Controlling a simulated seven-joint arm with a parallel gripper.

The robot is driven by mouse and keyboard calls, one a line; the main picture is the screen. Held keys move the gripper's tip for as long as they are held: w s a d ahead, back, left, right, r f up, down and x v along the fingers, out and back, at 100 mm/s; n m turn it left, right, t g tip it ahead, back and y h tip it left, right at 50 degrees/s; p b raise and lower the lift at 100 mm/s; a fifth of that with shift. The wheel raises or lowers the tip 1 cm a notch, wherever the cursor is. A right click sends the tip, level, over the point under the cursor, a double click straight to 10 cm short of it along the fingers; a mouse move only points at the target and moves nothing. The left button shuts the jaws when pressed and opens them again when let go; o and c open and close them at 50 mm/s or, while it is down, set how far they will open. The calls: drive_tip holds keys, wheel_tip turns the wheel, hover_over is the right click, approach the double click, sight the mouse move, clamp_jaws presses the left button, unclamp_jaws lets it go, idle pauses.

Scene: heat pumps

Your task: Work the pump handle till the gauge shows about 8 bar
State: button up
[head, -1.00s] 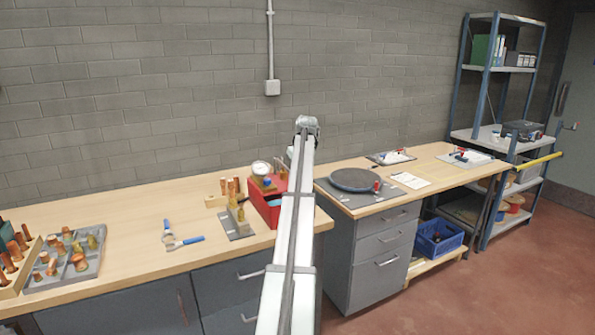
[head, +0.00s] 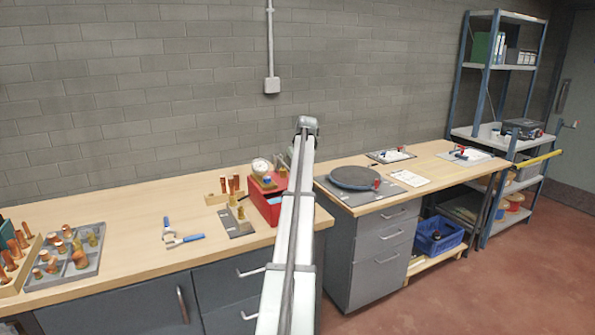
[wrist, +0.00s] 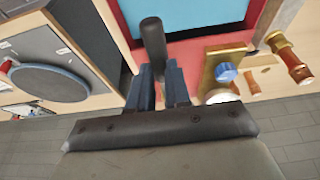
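The hand pump is a red open tank (head: 266,206) on the left bench, partly covered by my arm in the head view. In the wrist view the tank (wrist: 190,53) has a light blue inside. The black handle grip (wrist: 153,38) stands between the two dark blue fingers of my gripper (wrist: 160,85); they appear closed on both its sides. The round white gauge (head: 261,167) is above the tank. Its dial is too small to read. In the wrist view the gauge (wrist: 222,96) is partly hidden beside a brass block with a blue knob (wrist: 226,73).
Copper fittings in a grey tray (head: 62,265), blue-handled pliers (head: 185,240) and a plate with fittings (head: 236,224) lie left of the pump. A round dark turntable (head: 354,178) is on the right bench. A gap separates the benches.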

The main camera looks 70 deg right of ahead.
wheel_tip(320, 180, up, 11)
idle(1.2)
drive_tip(key=shift+w+r, duration=0.1)
idle(0.4)
